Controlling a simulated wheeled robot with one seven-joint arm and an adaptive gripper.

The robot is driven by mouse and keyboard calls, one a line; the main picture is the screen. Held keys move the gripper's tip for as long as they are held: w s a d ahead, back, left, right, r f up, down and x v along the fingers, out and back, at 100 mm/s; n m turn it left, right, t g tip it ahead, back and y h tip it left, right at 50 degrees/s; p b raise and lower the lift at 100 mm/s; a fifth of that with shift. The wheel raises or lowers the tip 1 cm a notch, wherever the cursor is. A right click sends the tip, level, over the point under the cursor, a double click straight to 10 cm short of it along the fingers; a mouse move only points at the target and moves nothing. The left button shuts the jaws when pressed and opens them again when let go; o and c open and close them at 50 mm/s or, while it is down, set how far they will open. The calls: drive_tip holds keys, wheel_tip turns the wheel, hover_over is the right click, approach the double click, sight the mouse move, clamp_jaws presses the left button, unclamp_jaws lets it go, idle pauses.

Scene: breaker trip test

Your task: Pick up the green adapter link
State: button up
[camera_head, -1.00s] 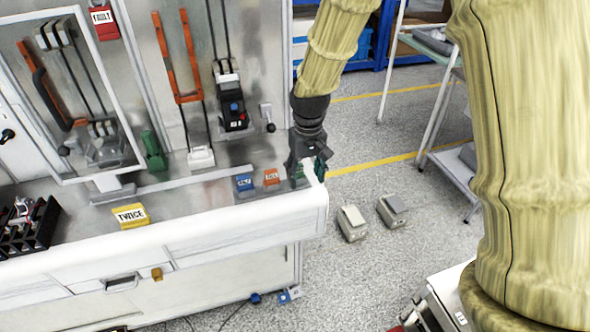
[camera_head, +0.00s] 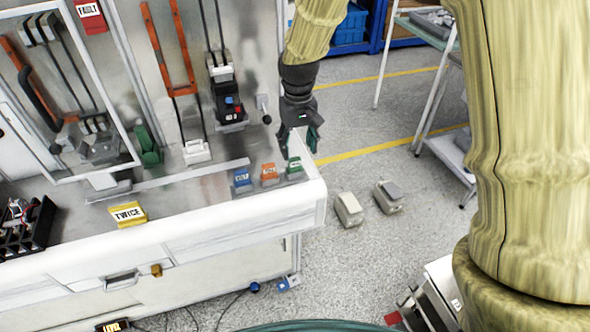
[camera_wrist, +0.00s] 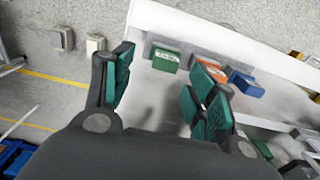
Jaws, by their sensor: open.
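A small green block with a white label (camera_head: 294,165) stands at the right end of the bench top. It also shows in the wrist view (camera_wrist: 166,60). A larger green piece (camera_head: 147,148) stands at the foot of the upright panel; I cannot tell which of the two is the adapter link. My gripper (camera_head: 299,139) is just above and behind the small labelled block, pointing down. In the wrist view my gripper (camera_wrist: 164,72) is open, with teal pads apart and nothing held; the labelled block appears between the fingertips, apparently beyond them.
An orange block (camera_head: 269,173) and a blue block (camera_head: 242,178) stand close left of the green one. A yellow "TWICE" block (camera_head: 128,213) sits further left. The panel (camera_head: 125,60) rises behind the bench. Open floor lies right of the bench, with two grey boxes (camera_head: 348,209).

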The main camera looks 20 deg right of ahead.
sight(295, 158)
drive_tip(key=shift+a+f+p, duration=0.2)
drive_tip(key=shift+f+p, duration=0.25)
drive_tip(key=shift+f, duration=0.1)
drive_tip(key=shift+a+f+p, duration=0.15)
drive_tip(key=shift+f+p, duration=0.25)
drive_tip(key=shift+f, duration=0.15)
drive_tip(key=shift+a+f+p, duration=0.1)
drive_tip(key=shift+f+p, duration=0.4)
drive_tip(key=shift+f, duration=1.05)
clamp_jaws()
drive_tip(key=shift+r, duration=0.15)
